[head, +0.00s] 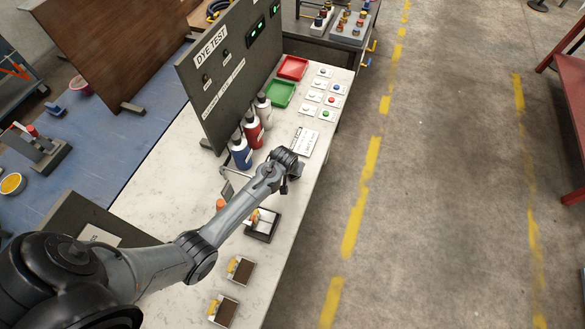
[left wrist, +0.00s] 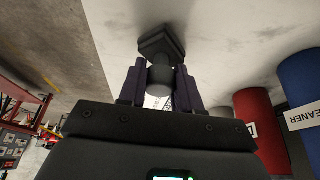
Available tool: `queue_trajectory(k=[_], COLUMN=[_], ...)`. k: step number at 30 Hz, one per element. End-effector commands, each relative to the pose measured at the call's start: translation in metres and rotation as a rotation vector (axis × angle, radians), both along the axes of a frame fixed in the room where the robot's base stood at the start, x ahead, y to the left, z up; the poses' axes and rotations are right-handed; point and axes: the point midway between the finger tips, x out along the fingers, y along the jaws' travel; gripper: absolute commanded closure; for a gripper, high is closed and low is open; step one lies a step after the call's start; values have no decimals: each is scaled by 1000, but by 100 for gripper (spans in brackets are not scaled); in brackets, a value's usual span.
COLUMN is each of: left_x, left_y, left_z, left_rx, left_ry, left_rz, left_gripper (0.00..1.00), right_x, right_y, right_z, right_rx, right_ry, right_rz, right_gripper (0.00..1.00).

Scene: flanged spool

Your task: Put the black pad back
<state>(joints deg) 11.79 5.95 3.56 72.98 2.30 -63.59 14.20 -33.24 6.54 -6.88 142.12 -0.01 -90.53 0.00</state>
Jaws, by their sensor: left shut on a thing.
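My left gripper (left wrist: 159,88) is shut on a dark piece, which I take to be the black pad (left wrist: 161,44). It has a round grip between the fingers and a wider square-edged block beyond the fingertips. The pale table top lies behind it in the left wrist view; I cannot tell whether the two touch. In the head view my left gripper (head: 288,176) is over the right part of the table, to the right of the bottles, and the arm mostly hides the pad. My right gripper is not in view.
Blue (head: 241,153), red (head: 253,132) and grey (head: 263,111) bottles stand before the DYE TEST board (head: 222,75). A white card (head: 304,142) lies near the gripper. A black tray (head: 265,236) and two brown blocks (head: 241,270) (head: 225,314) lie nearer. The table's edge is close on the right.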

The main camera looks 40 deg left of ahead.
Motion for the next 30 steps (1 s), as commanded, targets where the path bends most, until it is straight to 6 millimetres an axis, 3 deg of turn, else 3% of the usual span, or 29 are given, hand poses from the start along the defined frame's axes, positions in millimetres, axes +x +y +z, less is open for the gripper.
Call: queue_trajectory(k=[9, 10, 15, 23, 30], left_x=[0, 0, 0, 0, -4], left_y=[0, 0, 0, 0, -2], left_z=[-3, -3, -2, -2, 13], left_rx=[0, 0, 0, 0, 1], left_ry=[0, 1, 0, 0, -2], left_rz=[0, 0, 0, 0, 0], left_gripper=[95, 64, 41, 41, 41], right_x=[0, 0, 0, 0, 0], right_y=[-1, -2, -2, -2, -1], right_z=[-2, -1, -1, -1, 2], right_rx=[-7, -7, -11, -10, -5], right_ry=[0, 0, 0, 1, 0], right_rz=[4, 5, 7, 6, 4], right_gripper=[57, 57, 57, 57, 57])
